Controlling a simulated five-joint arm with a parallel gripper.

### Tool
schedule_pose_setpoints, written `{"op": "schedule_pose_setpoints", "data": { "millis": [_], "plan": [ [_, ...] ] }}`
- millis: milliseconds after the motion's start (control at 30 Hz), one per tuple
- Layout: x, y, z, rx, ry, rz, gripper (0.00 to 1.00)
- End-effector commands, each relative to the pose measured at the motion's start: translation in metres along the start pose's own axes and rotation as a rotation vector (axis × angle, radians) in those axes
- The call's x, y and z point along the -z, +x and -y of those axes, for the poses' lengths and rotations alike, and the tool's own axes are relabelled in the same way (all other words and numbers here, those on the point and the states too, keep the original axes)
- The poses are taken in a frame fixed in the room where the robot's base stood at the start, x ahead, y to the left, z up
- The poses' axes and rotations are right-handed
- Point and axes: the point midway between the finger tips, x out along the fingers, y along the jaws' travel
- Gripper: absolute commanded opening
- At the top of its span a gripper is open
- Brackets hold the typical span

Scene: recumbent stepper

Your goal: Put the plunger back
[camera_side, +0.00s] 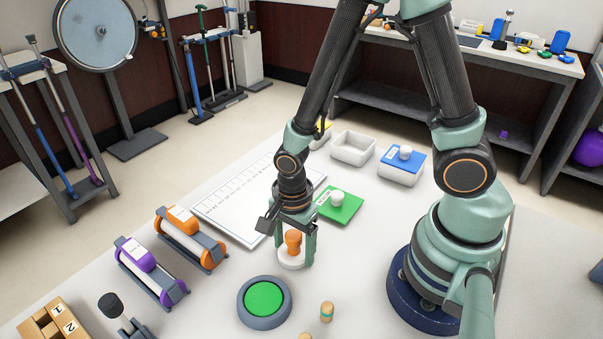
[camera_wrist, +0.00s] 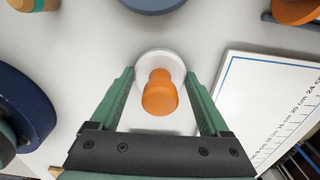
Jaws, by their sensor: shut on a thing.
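The plunger seems to be the piece with an orange knob-shaped handle (camera_side: 293,240) on a round white base (camera_side: 291,262). My gripper (camera_side: 296,262) points down with one finger on each side of it. The piece looks upright. I cannot tell whether its base touches the table.
A round green pad in a grey ring (camera_side: 264,298) and a wooden peg (camera_side: 327,312) stand in front. A green plate with a white knob (camera_side: 338,205), an open white bin (camera_side: 353,148) and a blue-lidded box (camera_side: 401,166) are behind. A ruled white board (camera_side: 240,208) lies left.

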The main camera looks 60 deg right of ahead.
Motion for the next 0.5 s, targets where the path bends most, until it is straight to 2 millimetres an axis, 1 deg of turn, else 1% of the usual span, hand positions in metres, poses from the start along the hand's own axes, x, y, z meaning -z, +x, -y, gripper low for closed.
{"op": "schedule_pose_setpoints", "data": {
  "millis": [33, 67, 367, 500],
  "plan": [
    [0.000, 0.000, 0.000, 0.000, 0.000, 0.000, 0.91],
    [0.000, 0.000, 0.000, 0.000, 0.000, 0.000, 1.00],
    [0.000, -0.001, 0.000, 0.001, 0.000, 0.000, 1.00],
    [0.000, -0.010, 0.001, 0.004, 0.000, 0.001, 1.00]
  ]
}}
